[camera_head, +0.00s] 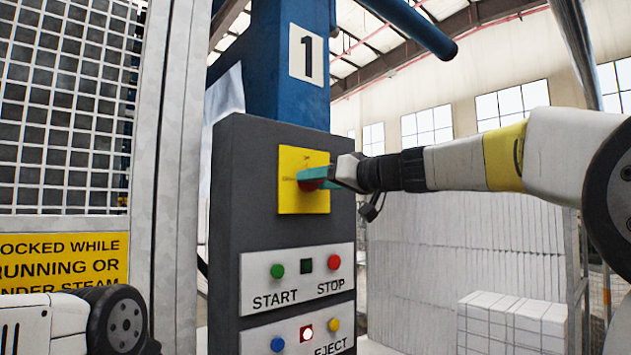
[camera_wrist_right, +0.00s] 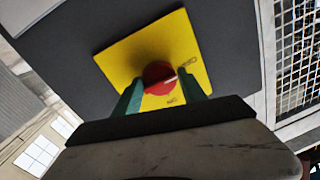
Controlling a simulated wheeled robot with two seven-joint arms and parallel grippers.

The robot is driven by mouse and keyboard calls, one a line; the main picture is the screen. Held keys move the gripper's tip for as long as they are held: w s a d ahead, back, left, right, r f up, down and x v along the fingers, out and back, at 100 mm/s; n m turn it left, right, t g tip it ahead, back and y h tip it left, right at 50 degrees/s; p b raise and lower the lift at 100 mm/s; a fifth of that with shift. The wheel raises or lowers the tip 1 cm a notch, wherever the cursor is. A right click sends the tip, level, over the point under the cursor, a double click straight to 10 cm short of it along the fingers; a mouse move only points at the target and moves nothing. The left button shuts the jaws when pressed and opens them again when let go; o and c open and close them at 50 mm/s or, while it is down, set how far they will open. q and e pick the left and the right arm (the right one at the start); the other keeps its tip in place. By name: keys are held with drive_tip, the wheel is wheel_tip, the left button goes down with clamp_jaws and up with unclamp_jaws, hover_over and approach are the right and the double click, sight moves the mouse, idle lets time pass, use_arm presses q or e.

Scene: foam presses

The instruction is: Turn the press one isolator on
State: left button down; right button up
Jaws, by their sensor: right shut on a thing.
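The press one isolator is a red rotary knob (camera_wrist_right: 158,76) on a yellow square plate (camera_head: 302,203) on the dark grey control box (camera_head: 231,265). The yellow plate also fills the middle of the right wrist view (camera_wrist_right: 185,38). My right gripper (camera_head: 314,179) reaches in from the right, its green fingers on either side of the red knob and shut on it. In the head view the fingers hide most of the knob.
A mesh guard (camera_head: 65,110) stands at left. White stacked blocks (camera_head: 510,322) stand at right.

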drive_tip(key=shift+d+m, duration=0.1)
drive_tip(key=shift+m, duration=0.3)
drive_tip(key=m, duration=0.6)
drive_tip(key=m+t, duration=0.1)
drive_tip(key=m, duration=0.6)
drive_tip(key=shift+f+m, duration=0.2)
drive_tip(key=shift+m, duration=0.1)
drive_tip(key=shift+f+m+t+h, duration=0.1)
drive_tip(key=shift+m+t+h, duration=0.25)
drive_tip(key=shift+m, duration=1.85)
drive_tip(key=o, duration=1.3)
drive_tip(key=shift+s, duration=0.1)
